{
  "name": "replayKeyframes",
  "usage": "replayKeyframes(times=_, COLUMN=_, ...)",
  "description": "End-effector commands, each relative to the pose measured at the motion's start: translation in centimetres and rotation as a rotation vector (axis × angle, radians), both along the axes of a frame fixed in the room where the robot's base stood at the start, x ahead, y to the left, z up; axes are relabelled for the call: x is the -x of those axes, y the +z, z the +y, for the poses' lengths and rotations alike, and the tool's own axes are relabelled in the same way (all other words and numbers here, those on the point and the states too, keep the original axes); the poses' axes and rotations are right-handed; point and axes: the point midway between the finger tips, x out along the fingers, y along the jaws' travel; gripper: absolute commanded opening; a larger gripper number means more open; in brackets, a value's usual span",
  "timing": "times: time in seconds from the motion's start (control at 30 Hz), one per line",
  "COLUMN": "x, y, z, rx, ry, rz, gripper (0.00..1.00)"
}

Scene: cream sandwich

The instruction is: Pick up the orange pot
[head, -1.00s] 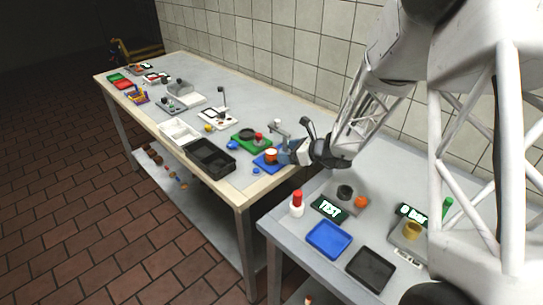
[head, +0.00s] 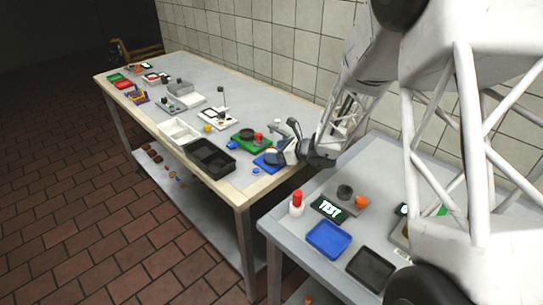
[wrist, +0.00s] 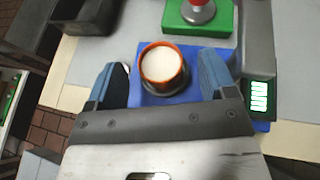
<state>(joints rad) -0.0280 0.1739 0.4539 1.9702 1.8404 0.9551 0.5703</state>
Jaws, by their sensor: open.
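The orange pot (wrist: 163,66) with white contents stands upright on a blue base in the wrist view. The blue base also shows in the head view (head: 264,165). My gripper (wrist: 164,84) is open, with one blue finger on the left of the pot and one on the right. A gap shows between the pot and each finger. In the head view my gripper (head: 280,156) is over the blue base and hides the orange pot there.
A green base (wrist: 198,16) with a red-topped item is just beyond the pot. A scale with a lit display (wrist: 259,95) is close on the right. A black tray (head: 210,157) lies to the left in the head view.

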Motion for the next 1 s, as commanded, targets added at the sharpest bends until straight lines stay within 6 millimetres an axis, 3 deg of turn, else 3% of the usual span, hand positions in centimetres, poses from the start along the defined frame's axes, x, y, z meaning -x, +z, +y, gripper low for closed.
replayKeyframes(times=0.2, x=-0.64, y=-0.59, z=1.18, rx=0.001, ry=0.001, rz=0.0, gripper=0.77)
replayKeyframes(times=0.77, x=-0.66, y=-0.61, z=1.19, rx=0.001, ry=0.001, rz=0.0, gripper=0.77)
replayKeyframes(times=1.0, x=-0.65, y=-0.6, z=1.19, rx=0.001, ry=0.001, rz=0.0, gripper=0.4)
